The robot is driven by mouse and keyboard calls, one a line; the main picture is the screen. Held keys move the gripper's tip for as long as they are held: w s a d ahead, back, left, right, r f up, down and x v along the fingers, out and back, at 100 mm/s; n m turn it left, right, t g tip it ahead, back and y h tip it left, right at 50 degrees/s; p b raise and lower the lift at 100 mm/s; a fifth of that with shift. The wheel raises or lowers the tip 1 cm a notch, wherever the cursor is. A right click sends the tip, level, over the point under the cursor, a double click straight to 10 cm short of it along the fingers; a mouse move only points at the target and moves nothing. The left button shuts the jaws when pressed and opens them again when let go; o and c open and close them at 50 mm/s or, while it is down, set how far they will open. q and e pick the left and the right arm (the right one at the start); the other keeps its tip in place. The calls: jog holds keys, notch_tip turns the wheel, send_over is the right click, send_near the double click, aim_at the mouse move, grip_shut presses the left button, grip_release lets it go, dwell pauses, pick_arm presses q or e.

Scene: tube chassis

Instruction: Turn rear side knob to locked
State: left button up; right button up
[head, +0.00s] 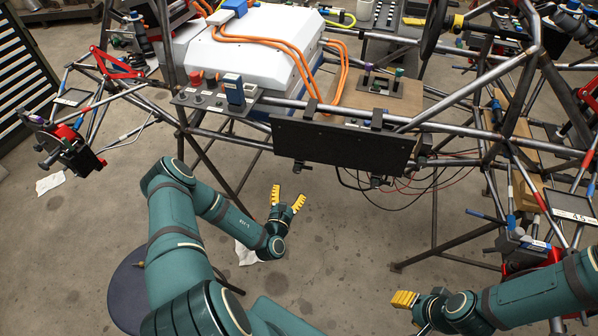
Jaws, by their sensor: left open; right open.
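A tube chassis (465,100) fills the upper part of the head view. On its left side rail is a grey panel (215,101) with a red knob (196,79), small black knobs and a blue-grey switch box (234,90). I cannot tell which knob is the rear side knob, or its setting. My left gripper (287,197) is open and empty, below and to the right of that panel and apart from the frame. My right gripper (404,299) is at the lower right, seen from the side, open, with nothing visible in it and well away from the panel.
A black plate (345,145) hangs from the rail above my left gripper. A white box (255,48) with orange cables sits behind the panel. Black and red wires hang below the frame at the right. Bare floor lies between my grippers. A dark round stool (128,290) stands at the lower left.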

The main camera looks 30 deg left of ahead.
aim_at(297, 171)
pick_arm(q)
jog(key=b+x, duration=0.2)
jog(key=x, duration=0.8)
jog(key=shift+w, duration=0.1)
grip_shut()
